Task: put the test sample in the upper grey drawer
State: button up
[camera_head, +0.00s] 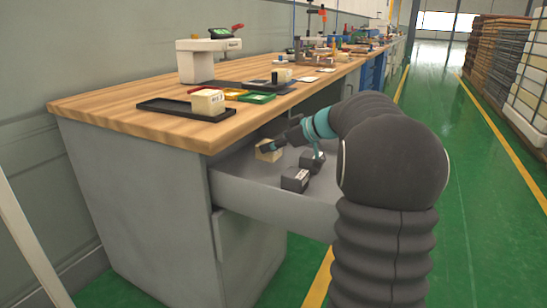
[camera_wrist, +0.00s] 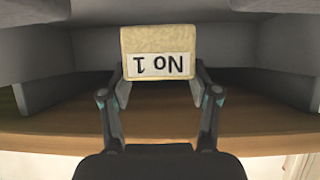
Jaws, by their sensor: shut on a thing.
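The test sample, a cream block (camera_head: 268,151), is inside the open upper grey drawer (camera_head: 262,200), near the cabinet body. In the wrist view the sample (camera_wrist: 158,42) shows a white label reading "NO 1", upside down. My gripper (camera_head: 276,146) reaches down into the drawer, and its two fingers are shut on the sample's sides. In the wrist view the gripper (camera_wrist: 159,88) has one finger on each side of it. Whether the sample touches the drawer floor is hard to tell.
Two dark boxes, a nearer one (camera_head: 295,179) and a farther one (camera_head: 312,160), are in the drawer beside the sample. The wooden worktop (camera_head: 130,98) overhangs the drawer's back. A similar cream block (camera_head: 207,102) rests on a black tray (camera_head: 172,106) there.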

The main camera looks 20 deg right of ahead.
aim_at(278, 153)
jog(key=shift+f, duration=2)
jog(key=shift+f+b, duration=0.15)
jog(key=shift+b, duration=0.35)
jog(key=o, duration=1.2)
jog(key=shift+r+p, duration=0.3)
jog(key=shift+p, duration=0.15)
jog(key=v, duration=1.2)
jog(key=shift+f, duration=0.2)
